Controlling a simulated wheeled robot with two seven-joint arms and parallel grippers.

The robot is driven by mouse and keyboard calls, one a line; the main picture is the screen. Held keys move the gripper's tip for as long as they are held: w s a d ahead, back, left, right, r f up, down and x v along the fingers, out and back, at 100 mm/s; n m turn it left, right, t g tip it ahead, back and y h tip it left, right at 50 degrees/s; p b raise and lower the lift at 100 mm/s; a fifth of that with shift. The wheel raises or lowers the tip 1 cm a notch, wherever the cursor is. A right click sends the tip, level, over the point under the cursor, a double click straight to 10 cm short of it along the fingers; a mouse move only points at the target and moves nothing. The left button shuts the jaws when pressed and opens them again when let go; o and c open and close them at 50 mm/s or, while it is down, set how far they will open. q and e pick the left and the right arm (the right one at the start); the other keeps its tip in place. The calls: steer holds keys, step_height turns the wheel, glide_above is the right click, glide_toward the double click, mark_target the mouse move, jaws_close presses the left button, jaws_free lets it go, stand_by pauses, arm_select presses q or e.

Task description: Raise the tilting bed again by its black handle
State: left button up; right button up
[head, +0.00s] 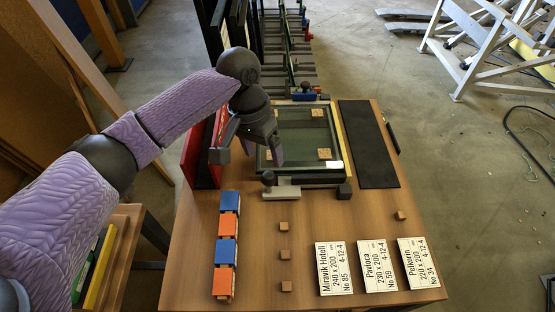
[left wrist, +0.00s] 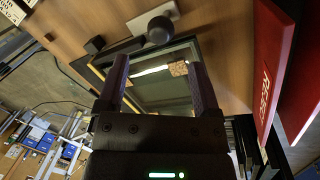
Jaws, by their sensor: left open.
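The tilting bed (head: 345,160) lies about flat on the wooden table, with a dark frame and a glass pane (head: 300,133). A black round knob (head: 268,178) stands at its near left corner on a pale grey plate (head: 285,193); the knob also shows in the left wrist view (left wrist: 160,30). I cannot tell surely whether this knob is the black handle. My left gripper (head: 263,150) is open above the bed's left side, apart from the knob. In the left wrist view nothing is seen held between its fingers (left wrist: 158,75). My right gripper is out of view.
A red upright panel (head: 200,160) stands left of the bed. A black mat (head: 368,145) lies to its right. Blue and orange blocks (head: 227,245), small wooden cubes (head: 285,254) and white labels (head: 335,268) lie in front. The table is clear between blocks and cubes.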

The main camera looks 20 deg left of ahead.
mark_target(271, 183)
arm_select(q)
steer(key=f+b, duration=0.1)
steer(key=f, duration=0.2)
steer(key=d+f+b, duration=0.1)
steer(key=f, duration=0.2)
steer(key=f+b, duration=0.2)
steer(key=f, duration=0.1)
steer(key=shift+s+d, duration=0.3)
steer(key=shift+s, duration=0.05)
steer(key=shift+f, duration=0.15)
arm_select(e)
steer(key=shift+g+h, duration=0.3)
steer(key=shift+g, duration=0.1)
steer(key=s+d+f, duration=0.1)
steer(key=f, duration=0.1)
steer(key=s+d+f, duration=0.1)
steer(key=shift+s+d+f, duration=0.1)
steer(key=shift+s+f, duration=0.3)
arm_select(q)
steer(key=shift+c, duration=0.2)
steer(key=c, duration=1)
jaws_close()
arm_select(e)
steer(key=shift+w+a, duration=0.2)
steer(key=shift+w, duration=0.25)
